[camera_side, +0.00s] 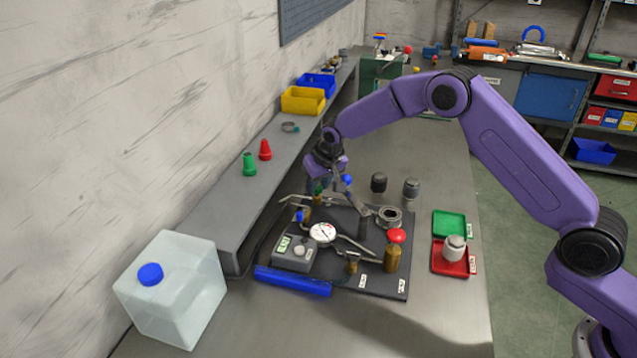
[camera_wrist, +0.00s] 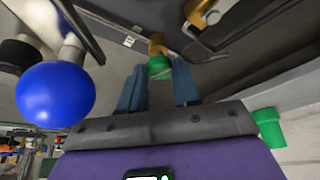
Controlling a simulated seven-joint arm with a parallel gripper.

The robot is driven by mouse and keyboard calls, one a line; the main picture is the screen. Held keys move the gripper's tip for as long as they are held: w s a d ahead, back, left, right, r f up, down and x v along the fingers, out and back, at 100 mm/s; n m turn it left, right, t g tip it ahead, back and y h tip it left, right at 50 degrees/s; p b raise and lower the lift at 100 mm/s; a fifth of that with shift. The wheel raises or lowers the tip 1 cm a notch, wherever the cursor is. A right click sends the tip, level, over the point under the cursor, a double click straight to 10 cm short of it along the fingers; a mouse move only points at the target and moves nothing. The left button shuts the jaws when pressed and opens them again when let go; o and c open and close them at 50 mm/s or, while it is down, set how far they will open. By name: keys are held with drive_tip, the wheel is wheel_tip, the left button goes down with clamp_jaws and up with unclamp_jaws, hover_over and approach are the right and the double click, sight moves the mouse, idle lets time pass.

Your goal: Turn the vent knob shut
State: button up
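A small green knob (camera_wrist: 159,67) on a brass fitting (camera_wrist: 157,43) shows in the wrist view, at the mouth of my gripper (camera_wrist: 158,78). I see no label naming it as the vent knob. My two blue-grey fingers are apart, with the green knob between or just beyond their tips; contact cannot be made out. In the side view my gripper (camera_side: 319,185) points down at the back left of the dark panel (camera_side: 385,280), and the green knob is largely hidden there. A blue ball knob (camera_side: 347,179) stands close by, large in the wrist view (camera_wrist: 55,95).
The panel carries a round gauge (camera_side: 322,232), a grey box with a display (camera_side: 295,253), a red knob (camera_side: 396,236) and thin pipes. Green (camera_side: 449,224) and red (camera_side: 440,264) trays lie to the right. A clear jug (camera_side: 175,290) stands front left.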

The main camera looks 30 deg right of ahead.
drive_tip(key=o, duration=0.4)
drive_tip(key=shift+r, duration=0.1)
drive_tip(key=v, duration=1.7)
drive_tip(key=shift+r, duration=0.15)
